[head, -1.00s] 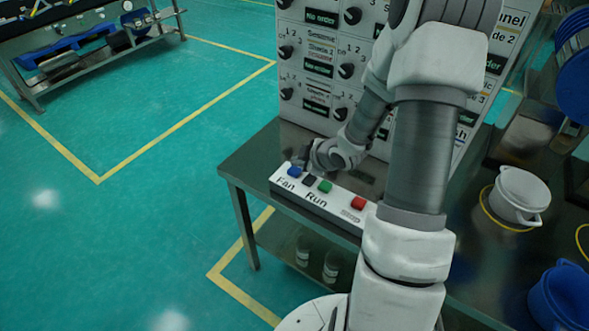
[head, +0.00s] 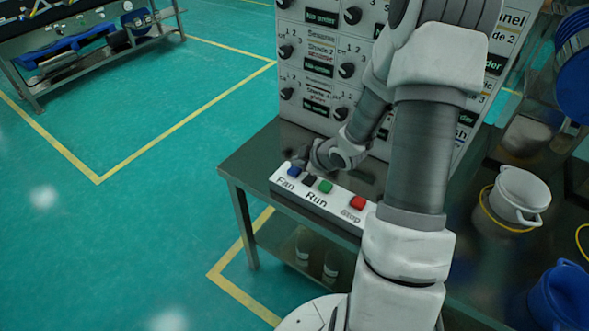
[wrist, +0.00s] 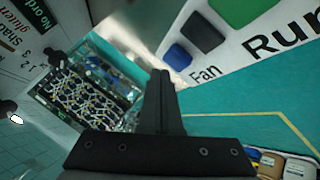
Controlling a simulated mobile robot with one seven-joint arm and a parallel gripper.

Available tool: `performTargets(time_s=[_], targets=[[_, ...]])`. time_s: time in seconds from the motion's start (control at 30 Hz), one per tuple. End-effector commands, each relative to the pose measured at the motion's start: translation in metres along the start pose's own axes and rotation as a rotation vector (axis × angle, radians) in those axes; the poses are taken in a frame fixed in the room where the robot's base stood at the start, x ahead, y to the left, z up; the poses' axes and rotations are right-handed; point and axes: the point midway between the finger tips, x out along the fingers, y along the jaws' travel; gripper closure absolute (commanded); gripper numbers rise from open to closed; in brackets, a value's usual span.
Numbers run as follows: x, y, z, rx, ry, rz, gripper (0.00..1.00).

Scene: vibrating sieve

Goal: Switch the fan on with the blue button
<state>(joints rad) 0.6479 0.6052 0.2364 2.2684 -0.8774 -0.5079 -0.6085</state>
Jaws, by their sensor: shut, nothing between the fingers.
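The white button box (head: 328,204) lies along the front edge of the dark table, with a blue button (head: 294,172) above the label "Fan" at its left end. In the wrist view the blue button (wrist: 178,57) is just right of and beyond my fingertips. My gripper (head: 299,160) is shut and empty, right behind the blue button in the head view. The wrist view shows its closed fingers (wrist: 161,76) beside the button; I cannot tell whether they touch it.
A black button (head: 309,180), a green button (head: 325,187) and a red stop button (head: 357,202) sit on the same box. A panel with knobs (head: 318,70) stands behind it. A white pot (head: 521,195) is at the right. Open floor lies left of the table.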

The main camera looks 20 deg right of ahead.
Motion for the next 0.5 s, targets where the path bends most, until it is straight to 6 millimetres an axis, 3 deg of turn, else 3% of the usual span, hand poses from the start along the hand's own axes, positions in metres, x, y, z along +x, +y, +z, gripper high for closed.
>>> performTargets(time_s=[0.5], targets=[[0.0056,-0.0041,0.0042,0.0,0.0,0.0,1.0]])
